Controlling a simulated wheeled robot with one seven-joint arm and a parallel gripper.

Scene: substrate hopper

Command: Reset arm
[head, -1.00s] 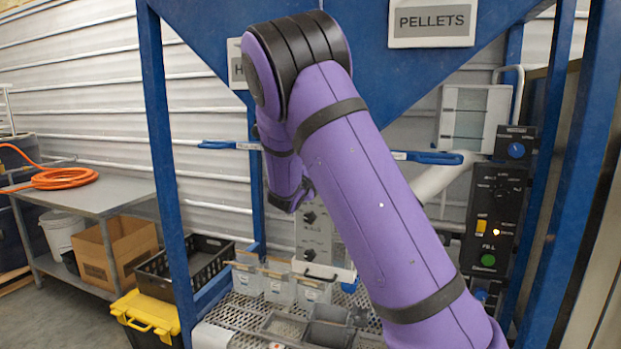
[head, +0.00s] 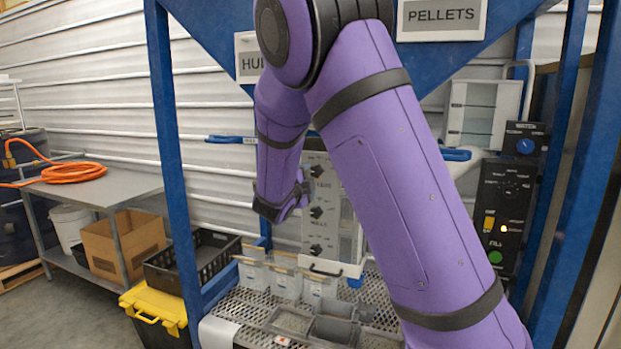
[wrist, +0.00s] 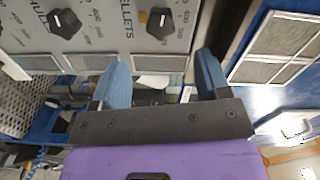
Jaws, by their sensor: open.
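My gripper (wrist: 161,82) shows in the wrist view with its two blue fingers spread well apart. It is open, and nothing is held between the fingers. A grey control panel (wrist: 100,28) with black knobs and printed lettering lies beyond the fingers. The same panel (head: 317,240) shows in the head view, behind my purple arm. In the head view my arm rises from the lower right, bends at the top and hangs down in front of the hopper frame. The gripper fingers cannot be made out there.
Blue frame posts (head: 176,160) stand at both sides. A perforated deck (head: 240,303) holds several clear bins (head: 288,283) and grey trays (head: 333,330). A black control box (head: 503,205) is at right. A yellow-lidded tote (head: 155,308) and black crate (head: 205,255) stand at left.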

